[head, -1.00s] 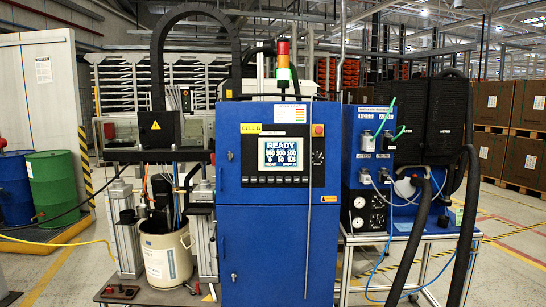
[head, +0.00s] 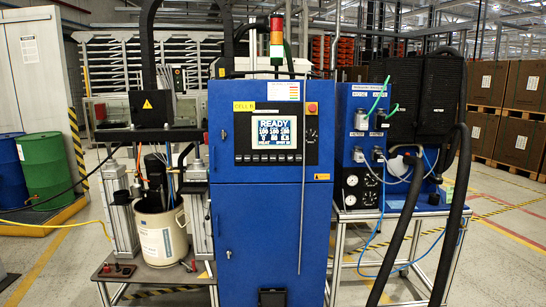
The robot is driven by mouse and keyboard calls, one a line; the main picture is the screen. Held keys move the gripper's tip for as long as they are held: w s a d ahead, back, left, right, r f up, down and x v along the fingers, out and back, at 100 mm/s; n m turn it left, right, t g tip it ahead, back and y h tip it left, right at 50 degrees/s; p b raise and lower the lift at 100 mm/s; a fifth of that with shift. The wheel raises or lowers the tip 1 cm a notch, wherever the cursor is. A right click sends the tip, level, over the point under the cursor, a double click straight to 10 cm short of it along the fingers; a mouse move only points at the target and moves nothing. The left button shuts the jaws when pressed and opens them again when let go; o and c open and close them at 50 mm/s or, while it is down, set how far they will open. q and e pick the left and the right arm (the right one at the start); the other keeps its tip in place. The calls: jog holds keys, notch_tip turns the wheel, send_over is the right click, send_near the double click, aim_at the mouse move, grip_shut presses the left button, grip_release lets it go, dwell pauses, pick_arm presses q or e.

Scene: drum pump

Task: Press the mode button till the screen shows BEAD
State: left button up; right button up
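The screen (head: 269,134) is on the upper front of the blue control cabinet (head: 268,215). It reads READY at the top, with rows of numbers and small icons below. Its bottom line seems to read HEAT on the left and SPOT on the right; the text is small. A row of dark buttons (head: 269,158) runs under the screen in the black panel. I cannot read which of them is the mode button. Neither of my grippers is in the head view.
A red emergency stop (head: 312,107) sits right of the screen. The drum pump with its pale drum (head: 161,235) stands left of the cabinet. A blue valve panel (head: 364,150) and thick black hoses (head: 456,215) are at the right. Open floor lies at the far right.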

grip_shut()
dwell(1.7)
